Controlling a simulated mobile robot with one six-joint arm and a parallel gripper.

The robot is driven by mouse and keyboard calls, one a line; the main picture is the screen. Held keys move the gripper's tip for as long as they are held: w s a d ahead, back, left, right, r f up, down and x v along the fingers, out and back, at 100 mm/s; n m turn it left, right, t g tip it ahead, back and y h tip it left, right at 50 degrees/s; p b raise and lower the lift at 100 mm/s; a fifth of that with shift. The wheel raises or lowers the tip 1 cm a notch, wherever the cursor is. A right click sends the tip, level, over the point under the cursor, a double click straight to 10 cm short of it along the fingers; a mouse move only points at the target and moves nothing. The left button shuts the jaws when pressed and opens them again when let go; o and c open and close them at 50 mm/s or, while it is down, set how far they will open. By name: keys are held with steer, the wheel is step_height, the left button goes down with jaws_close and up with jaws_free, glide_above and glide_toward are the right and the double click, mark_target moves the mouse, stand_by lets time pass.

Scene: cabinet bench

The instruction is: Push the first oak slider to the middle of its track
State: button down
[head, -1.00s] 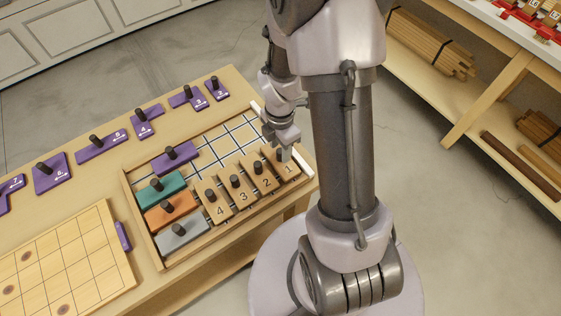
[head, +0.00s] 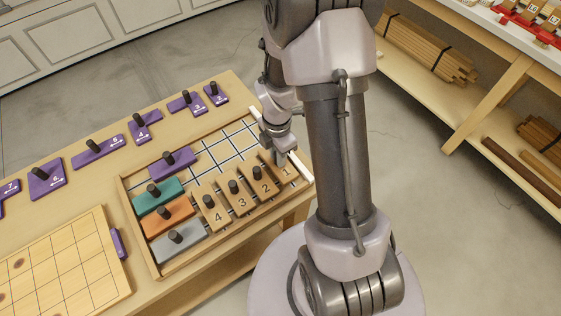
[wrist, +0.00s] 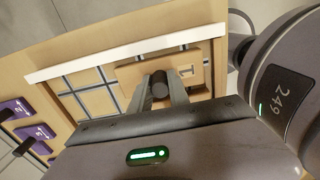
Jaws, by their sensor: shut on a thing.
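The first oak slider (head: 290,172), marked 1, lies at the right end of the row of oak sliders in the framed tray (head: 224,241). My gripper (head: 279,160) is over it and partly hides it in the head view. In the wrist view the slider (wrist: 128,72) lies flat under my gripper (wrist: 160,88). The two fingers are shut on its dark upright peg (wrist: 159,83). The slider's near part is hidden by the fingers and palm.
Oak sliders 2 (head: 263,184), 3 (head: 238,198) and 4 (head: 213,212) stand in a row to the left. Purple, teal, orange and grey blocks fill the tray's left side. A gridded empty area (head: 224,147) lies behind the sliders. A white strip (head: 298,165) edges the tray's right end.

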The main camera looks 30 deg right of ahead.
steer(key=shift+w+a+p, duration=0.1)
steer(key=shift+w+p, duration=0.5)
steer(key=shift+w, duration=2.7)
steer(key=c, duration=1.2)
jaws_free()
steer(key=shift+c, duration=0.2)
step_height(320, 180, up, 8)
steer(key=p, duration=0.6)
steer(key=shift+f, duration=0.25)
